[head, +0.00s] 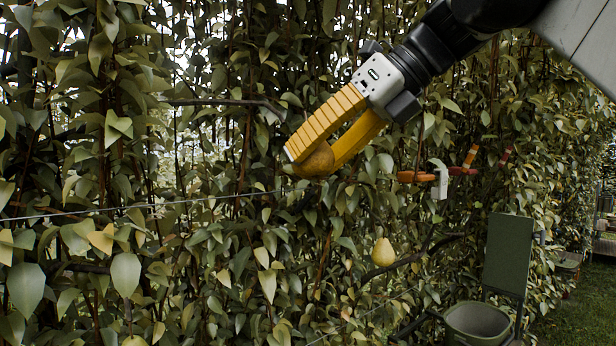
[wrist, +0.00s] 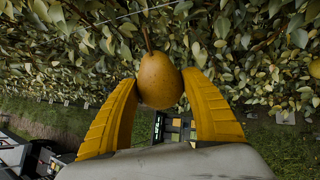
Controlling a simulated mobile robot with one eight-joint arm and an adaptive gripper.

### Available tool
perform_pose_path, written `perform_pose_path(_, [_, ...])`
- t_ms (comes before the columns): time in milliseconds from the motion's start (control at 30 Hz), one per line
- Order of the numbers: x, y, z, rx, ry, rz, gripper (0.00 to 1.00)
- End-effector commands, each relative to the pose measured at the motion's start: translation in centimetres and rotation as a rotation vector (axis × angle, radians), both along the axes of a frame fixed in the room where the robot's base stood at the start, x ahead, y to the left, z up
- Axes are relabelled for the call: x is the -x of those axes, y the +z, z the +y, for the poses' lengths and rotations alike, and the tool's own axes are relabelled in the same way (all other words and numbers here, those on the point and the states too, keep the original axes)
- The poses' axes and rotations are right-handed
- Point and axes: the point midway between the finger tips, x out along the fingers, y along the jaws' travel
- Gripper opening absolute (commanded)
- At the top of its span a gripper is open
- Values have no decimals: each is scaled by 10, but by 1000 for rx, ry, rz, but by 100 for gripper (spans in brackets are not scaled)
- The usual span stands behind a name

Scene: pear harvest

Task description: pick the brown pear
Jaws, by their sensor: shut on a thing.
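The brown pear (head: 314,160) is held between the yellow fingers of my gripper (head: 318,150), in front of the leafy hedge in the head view. In the wrist view the pear (wrist: 160,80) sits between the two fingertips of my gripper (wrist: 160,88), with its stem pointing up in the picture. My gripper is shut on it. In the head view the near finger covers part of the pear. A yellow-green pear (head: 383,252) hangs lower in the foliage, to the right of and below my gripper, apart from it.
A green bucket (head: 478,322) stands at the lower right, by a dark green panel (head: 508,252). A wire (head: 140,207) and several branches run through the foliage. Orange-handled tools (head: 418,177) show right of my gripper. Grass (head: 575,310) lies at the far right.

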Motion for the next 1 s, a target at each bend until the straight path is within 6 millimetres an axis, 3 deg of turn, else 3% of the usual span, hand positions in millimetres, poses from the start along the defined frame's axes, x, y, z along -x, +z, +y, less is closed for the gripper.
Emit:
perform_pose_path(600, [43,-3,-13,-114,-3,-397,19])
perform_pose_path(1000, [45,1,-13,-119,-1,-415,19])
